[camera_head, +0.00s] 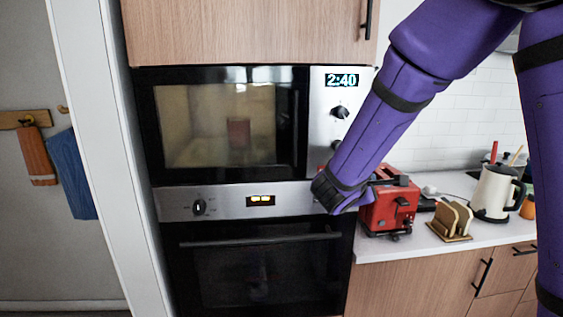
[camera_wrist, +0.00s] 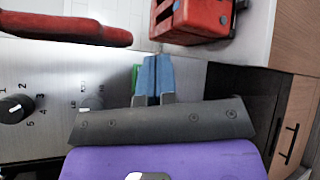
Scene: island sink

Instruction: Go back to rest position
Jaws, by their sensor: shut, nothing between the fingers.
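My purple arm (camera_head: 385,120) reaches down from the upper right in the head view, in front of the microwave's right side. Its wrist end is beside the red toaster (camera_head: 389,207). My gripper (camera_wrist: 157,78) shows in the wrist view with its blue fingertips together and nothing between them. In the head view the fingers are mostly hidden behind the wrist. In the wrist view the red toaster (camera_wrist: 196,18) is just beyond the fingertips, apart from them as far as I can tell.
The microwave (camera_head: 220,125) stands above the oven (camera_head: 255,255); both doors look shut. In the wrist view a knob panel (camera_wrist: 50,90) and a red bar (camera_wrist: 65,30) lie left of my gripper. A toast rack (camera_head: 452,222) and a cream kettle (camera_head: 493,192) stand on the counter.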

